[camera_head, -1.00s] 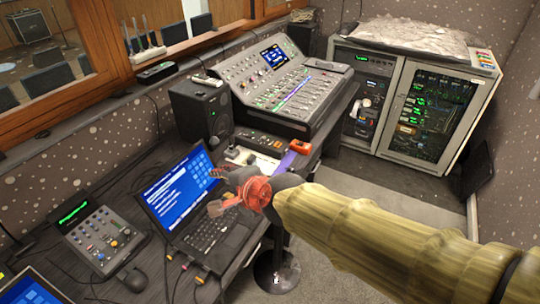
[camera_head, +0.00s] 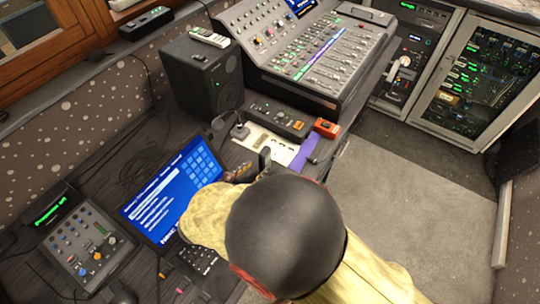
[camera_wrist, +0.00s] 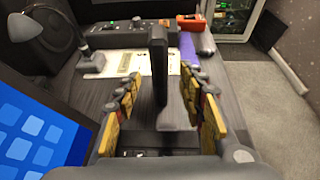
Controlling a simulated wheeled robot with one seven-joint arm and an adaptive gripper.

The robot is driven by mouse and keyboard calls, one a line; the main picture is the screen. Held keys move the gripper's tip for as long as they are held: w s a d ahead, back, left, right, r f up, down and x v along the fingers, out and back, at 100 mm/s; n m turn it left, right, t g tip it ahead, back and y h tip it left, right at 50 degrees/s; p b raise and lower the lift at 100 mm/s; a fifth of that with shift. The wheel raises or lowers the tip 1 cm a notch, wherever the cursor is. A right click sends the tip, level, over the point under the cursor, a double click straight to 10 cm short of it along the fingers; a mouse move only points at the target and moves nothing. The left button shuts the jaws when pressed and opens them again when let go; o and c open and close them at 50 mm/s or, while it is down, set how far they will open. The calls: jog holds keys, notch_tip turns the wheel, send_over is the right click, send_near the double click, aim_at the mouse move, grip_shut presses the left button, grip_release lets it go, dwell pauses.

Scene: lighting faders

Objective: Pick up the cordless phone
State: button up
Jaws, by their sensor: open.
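A dark upright slab, probably the cordless phone, stands on the desk, seen nearly edge-on in the wrist view (camera_wrist: 158,62). Its upper part also shows in the head view (camera_head: 264,158), beyond my arm; its buttons or face are not visible. My gripper (camera_wrist: 160,82) is open, with one yellow-and-black finger on each side of the slab's line in the wrist view. Gaps show on both sides, and I see no contact. In the head view my arm hides most of the gripper and the slab's base.
An open laptop (camera_head: 170,195) is close on the left. A white handset (camera_head: 209,37) lies on the black speaker (camera_head: 200,75). Beyond the slab are white papers (camera_head: 268,145), a small orange device (camera_head: 327,128) and a mixing console (camera_head: 318,50). Floor (camera_head: 410,190) is clear at right.

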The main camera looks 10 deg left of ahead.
aim_at(261, 165)
jog(key=b+x, duration=0.2)
jog(key=x, duration=0.5)
jog(key=shift+r+b, duration=0.1)
jog(key=shift+b, duration=0.2)
jog(key=shift+c, duration=0.5)
grip_shut()
